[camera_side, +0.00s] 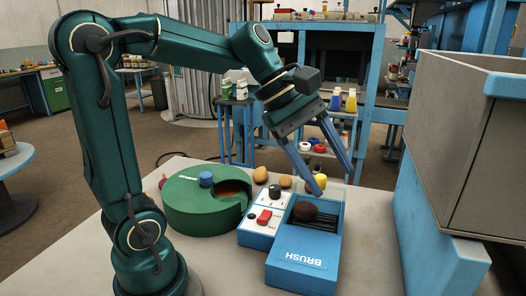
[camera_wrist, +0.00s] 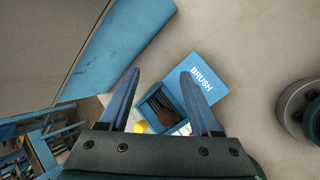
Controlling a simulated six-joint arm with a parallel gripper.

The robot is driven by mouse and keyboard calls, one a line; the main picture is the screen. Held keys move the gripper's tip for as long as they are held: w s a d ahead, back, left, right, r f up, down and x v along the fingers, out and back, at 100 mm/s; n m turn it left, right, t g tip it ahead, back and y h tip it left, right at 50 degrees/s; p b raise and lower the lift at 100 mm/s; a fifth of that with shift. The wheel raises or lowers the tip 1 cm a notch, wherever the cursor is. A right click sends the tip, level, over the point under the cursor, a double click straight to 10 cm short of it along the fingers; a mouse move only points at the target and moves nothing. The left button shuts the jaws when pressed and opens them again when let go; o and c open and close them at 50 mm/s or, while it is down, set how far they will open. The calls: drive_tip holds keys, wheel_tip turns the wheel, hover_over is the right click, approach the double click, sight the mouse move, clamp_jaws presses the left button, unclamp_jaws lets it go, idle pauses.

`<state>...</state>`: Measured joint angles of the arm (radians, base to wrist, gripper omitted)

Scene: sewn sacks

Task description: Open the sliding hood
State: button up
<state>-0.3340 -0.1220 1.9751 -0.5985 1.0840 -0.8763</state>
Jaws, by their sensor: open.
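The blue sliding hood (camera_side: 300,268), labelled BRUSH, covers the near part of a blue box (camera_side: 338,222). The far part is uncovered and shows a dark brown rounded object (camera_side: 304,210) and dark slats inside. In the wrist view the hood (camera_wrist: 204,76) lies right of centre, with the box's uncovered compartment beside it. My gripper (camera_side: 333,182) is open and empty, pointing down above the far end of the box. In the wrist view its two fingers (camera_wrist: 159,76) are spread; the right finger hides part of the box. Contact with the box cannot be told.
A control panel (camera_side: 255,228) with a red switch and black knob adjoins the box. A green round container (camera_side: 184,212) with a blue knob stands left. Several small round items, one yellow (camera_side: 320,181), lie behind. A large grey and blue bin (camera_side: 470,150) rises at right.

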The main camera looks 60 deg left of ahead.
drive_tip(key=w+a+f+n+t+h, duration=0.1)
drive_tip(key=w+a+f+n, duration=0.1)
drive_tip(key=w+a+n, duration=0.55)
drive_tip(key=n, duration=0.2)
hover_over(321, 175)
drive_tip(key=s, duration=0.2)
drive_tip(key=f, duration=0.3)
drive_tip(key=shift+d+t+h, duration=0.25)
drive_tip(key=shift+t+h, duration=0.05)
drive_tip(key=shift+s+a+f+n, duration=0.15)
drive_tip(key=shift+a+f+n, duration=0.1)
drive_tip(key=shift+a+f, duration=0.4)
drive_tip(key=shift+s+a+f+n, duration=0.1)
drive_tip(key=shift+a+f+n, duration=0.1)
drive_tip(key=shift+a+f, duration=0.5)
drive_tip(key=shift+f, duration=0.05)
drive_tip(key=shift+x, duration=2.35)
clamp_jaws()
